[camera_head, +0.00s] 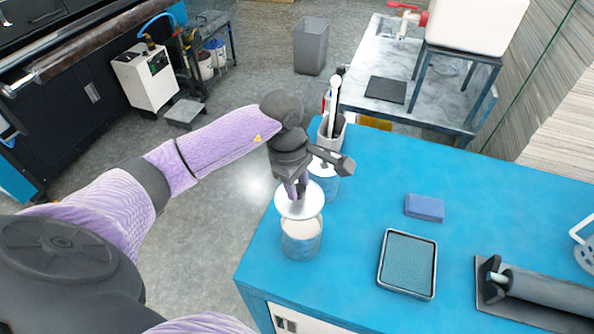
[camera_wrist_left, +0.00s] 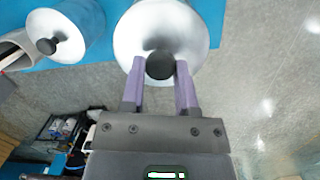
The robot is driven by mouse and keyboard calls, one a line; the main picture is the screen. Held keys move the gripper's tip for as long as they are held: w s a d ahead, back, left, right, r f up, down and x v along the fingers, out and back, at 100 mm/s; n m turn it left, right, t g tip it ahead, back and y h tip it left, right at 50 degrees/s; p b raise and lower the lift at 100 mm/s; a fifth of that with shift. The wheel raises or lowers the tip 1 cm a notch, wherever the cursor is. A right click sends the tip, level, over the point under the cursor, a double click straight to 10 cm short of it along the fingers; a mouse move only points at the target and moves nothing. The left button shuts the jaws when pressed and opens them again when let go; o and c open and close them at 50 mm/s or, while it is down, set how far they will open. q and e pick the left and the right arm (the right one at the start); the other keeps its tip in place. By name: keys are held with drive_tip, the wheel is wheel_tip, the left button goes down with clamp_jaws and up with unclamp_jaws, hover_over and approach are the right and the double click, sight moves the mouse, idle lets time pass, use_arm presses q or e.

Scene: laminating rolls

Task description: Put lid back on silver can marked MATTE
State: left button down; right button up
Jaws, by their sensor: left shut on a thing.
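My left gripper (camera_head: 296,188) is shut on the dark knob (camera_wrist_left: 160,66) of a round silver lid (camera_head: 299,207). The lid also fills the top of the left wrist view (camera_wrist_left: 165,25), with the knob between the two purple fingers. In the head view the lid is over the back part of an open silver can (camera_head: 301,246) near the blue table's left edge. The can's pale inside shows in front of the lid. I cannot tell how large the gap between them is. No MATTE marking is readable. My right gripper is out of view.
Just behind, a second silver can (camera_head: 329,187) wears its lid; a grey holder (camera_head: 331,130) with tools stands beyond. On the blue table (camera_head: 360,215) to the right are a blue block (camera_head: 424,208), a tray (camera_head: 407,264) and a roller (camera_head: 545,292).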

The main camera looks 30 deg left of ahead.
sight(300, 202)
use_arm(q)
drive_tip(key=shift+d+f, duration=0.25)
drive_tip(key=shift+f, duration=0.05)
wheel_tip(300, 202, down, 5)
drive_tip(key=b, duration=0.4)
drive_tip(key=shift+w+d+f, duration=0.1)
drive_tip(key=shift+f+b, duration=0.45)
drive_tip(key=shift+b, duration=0.15)
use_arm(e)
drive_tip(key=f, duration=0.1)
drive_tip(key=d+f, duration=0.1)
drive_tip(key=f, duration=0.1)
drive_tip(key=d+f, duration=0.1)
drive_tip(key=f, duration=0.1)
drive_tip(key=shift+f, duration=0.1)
use_arm(q)
drive_tip(key=shift+r, duration=0.1)
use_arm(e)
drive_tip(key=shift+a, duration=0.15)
use_arm(q)
drive_tip(key=shift+f+b, duration=0.2)
drive_tip(key=shift+b, duration=0.35)
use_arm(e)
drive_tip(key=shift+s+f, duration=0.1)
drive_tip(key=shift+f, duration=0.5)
use_arm(q)
unclamp_jaws()
